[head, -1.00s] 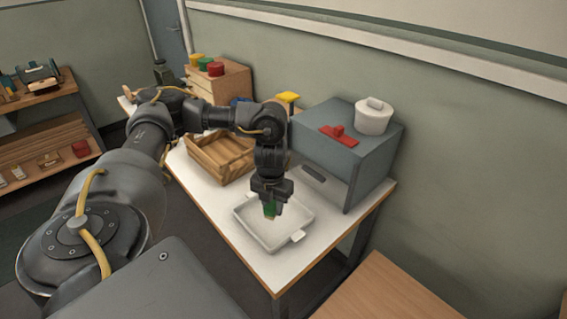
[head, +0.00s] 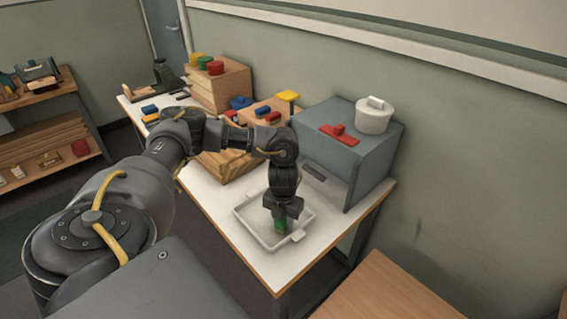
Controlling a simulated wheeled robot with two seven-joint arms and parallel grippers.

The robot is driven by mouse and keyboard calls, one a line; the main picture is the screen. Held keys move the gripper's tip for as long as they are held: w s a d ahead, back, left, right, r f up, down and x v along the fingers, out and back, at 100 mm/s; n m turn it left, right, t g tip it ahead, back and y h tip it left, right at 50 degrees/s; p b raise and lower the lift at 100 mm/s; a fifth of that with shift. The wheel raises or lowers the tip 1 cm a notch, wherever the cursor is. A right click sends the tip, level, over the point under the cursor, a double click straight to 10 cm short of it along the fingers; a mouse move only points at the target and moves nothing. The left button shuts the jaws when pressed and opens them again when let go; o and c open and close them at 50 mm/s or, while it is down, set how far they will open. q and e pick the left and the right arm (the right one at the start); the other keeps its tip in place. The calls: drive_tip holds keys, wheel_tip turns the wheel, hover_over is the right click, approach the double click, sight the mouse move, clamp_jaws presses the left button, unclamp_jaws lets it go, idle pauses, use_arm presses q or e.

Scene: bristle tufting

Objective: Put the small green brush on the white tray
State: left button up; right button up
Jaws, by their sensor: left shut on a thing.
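The white tray (head: 252,232) lies near the front end of the white-topped table. My left gripper (head: 281,226) points down over the right part of the tray, inside its rim as seen from here. It is shut on the small green brush (head: 281,225), which shows only as a small green patch between and below the fingers. The gripper hides most of the brush. I cannot tell whether the brush touches the tray floor. My right gripper is not in view.
A grey cabinet (head: 336,150) stands right of the tray with a red brush (head: 340,134) and a white pot (head: 374,117) on top. A wooden crate (head: 226,168) sits behind the tray. Blue, red and yellow items lie farther back. A bare wooden surface (head: 385,290) is at front right.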

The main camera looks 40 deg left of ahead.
sight(284, 219)
use_arm(q)
drive_tip(key=shift+f, duration=0.2)
drive_tip(key=o, duration=1)
drive_tip(key=shift+c, duration=0.2)
wheel_tip(284, 219, up, 12)
drive_tip(key=p, duration=0.1)
drive_tip(key=shift+r, duration=0.2)
drive_tip(key=shift+d, duration=0.1)
